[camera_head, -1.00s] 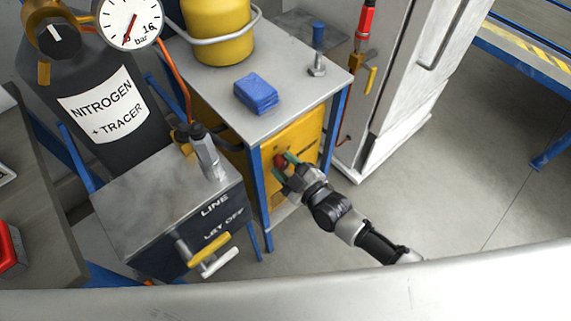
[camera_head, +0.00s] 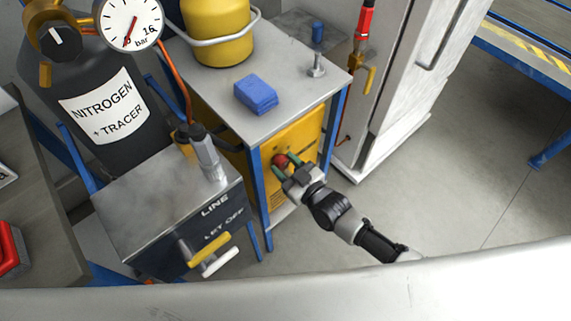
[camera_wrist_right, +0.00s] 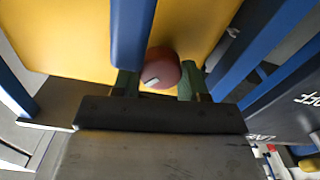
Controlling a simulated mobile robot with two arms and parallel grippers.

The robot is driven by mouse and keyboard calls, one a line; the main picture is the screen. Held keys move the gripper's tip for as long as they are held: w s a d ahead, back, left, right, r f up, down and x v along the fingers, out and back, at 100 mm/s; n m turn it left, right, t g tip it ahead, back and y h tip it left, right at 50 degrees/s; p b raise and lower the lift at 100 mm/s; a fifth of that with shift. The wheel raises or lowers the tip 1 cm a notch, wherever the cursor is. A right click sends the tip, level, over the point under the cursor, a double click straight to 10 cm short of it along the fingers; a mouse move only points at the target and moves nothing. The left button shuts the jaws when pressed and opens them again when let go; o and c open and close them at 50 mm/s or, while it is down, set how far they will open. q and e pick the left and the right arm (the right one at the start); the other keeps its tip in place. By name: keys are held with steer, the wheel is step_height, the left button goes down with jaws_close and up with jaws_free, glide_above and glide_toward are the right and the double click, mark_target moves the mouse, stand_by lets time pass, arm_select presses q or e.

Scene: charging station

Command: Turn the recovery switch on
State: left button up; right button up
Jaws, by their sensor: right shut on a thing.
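The recovery switch is a red round knob (camera_head: 280,160) on the front of the yellow machine (camera_head: 300,138) under the grey table. My right gripper (camera_head: 286,165) is at the knob, with its green fingers on either side of it. In the right wrist view the red knob (camera_wrist_right: 162,68) with its short pale mark sits between the fingertips of the right gripper (camera_wrist_right: 158,82). The gripper is shut on the knob. A blue bar (camera_wrist_right: 132,30) partly covers that wrist view. My left gripper is not in view.
Blue table legs (camera_head: 337,128) flank the yellow machine. A grey box with yellow and white levers (camera_head: 210,250) stands at left, close to my arm's side. Open floor (camera_head: 440,190) lies to the right.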

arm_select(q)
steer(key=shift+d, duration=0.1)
arm_select(e)
steer(key=shift+f, duration=0.1)
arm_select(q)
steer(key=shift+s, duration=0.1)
arm_select(e)
steer(key=o, duration=0.9)
steer(key=shift+o, duration=0.2)
steer(key=shift+s+d, duration=0.2)
steer(key=shift+s, duration=0.1)
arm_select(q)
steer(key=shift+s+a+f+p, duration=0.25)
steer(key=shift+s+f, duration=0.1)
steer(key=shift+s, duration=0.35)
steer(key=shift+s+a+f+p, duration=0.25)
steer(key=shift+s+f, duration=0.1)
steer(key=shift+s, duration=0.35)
arm_select(e)
steer(key=v, duration=1)
